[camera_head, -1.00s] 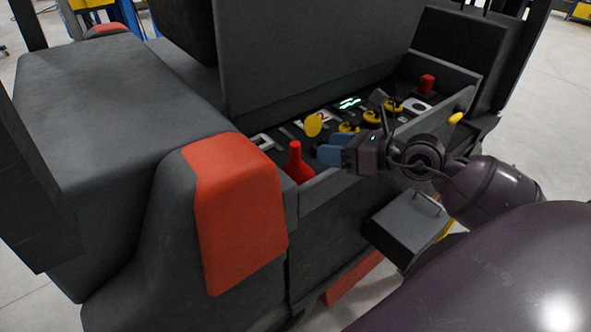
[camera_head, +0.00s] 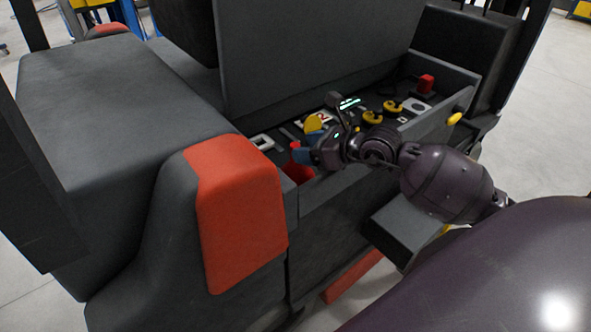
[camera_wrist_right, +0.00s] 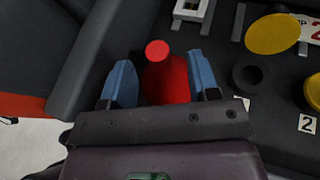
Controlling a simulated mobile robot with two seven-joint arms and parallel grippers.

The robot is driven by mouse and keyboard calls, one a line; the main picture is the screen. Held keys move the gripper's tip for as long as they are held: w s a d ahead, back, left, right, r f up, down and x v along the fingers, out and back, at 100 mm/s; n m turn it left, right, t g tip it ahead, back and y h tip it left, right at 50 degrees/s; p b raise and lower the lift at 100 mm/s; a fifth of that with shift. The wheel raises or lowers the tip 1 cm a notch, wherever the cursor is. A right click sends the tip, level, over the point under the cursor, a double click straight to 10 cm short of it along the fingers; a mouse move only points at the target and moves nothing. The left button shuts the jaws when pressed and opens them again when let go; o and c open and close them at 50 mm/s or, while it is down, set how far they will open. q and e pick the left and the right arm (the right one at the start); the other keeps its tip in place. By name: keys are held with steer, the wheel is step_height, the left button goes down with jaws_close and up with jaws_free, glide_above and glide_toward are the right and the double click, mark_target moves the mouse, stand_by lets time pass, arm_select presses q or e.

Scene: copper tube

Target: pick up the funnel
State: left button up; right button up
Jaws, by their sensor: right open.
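The red funnel (camera_head: 299,172) stands in the near left corner of the dark bin, partly hidden by my right gripper in the head view. My right gripper (camera_head: 299,156) has blue fingers and is at the funnel. In the right wrist view, the funnel (camera_wrist_right: 168,80) shows its round spout end toward the camera. The open fingers of my right gripper (camera_wrist_right: 160,85) stand on either side of it, with a gap on the left; the right finger is close to it, and I cannot tell whether they touch. My left gripper is not in view.
The bin's near wall (camera_head: 390,153) runs just below my right arm. Yellow knobs (camera_head: 373,117), a red block (camera_head: 426,83) and white-framed parts (camera_head: 262,142) lie farther in. A dark side wall (camera_wrist_right: 90,50) with an orange panel (camera_head: 240,215) beyond it is close on the left.

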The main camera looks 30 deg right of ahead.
mark_target(295, 145)
steer(key=shift+x, duration=1.8)
steer(key=shift+r, duration=0.1)
steer(key=shift+c, duration=0.4)
jaws_close()
